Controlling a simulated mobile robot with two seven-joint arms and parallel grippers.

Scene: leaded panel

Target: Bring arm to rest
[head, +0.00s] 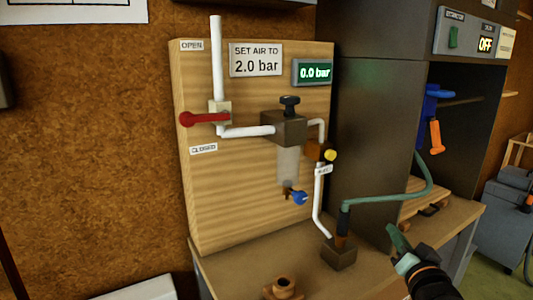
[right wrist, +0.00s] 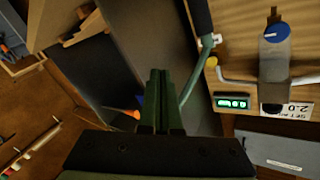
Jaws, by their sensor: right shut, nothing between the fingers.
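My right gripper (head: 400,241) is at the lower right of the head view, in front of the bench. Its green fingers are together with nothing between them; they also show shut in the right wrist view (right wrist: 160,98). It is apart from the handpiece (head: 342,224), which stands upright in a dark block (head: 338,255) to its left. A green hose (head: 390,198) runs from the handpiece toward the cabinet. My left gripper is not in either view.
A brown fitting (head: 283,287) sits on the bench's front.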

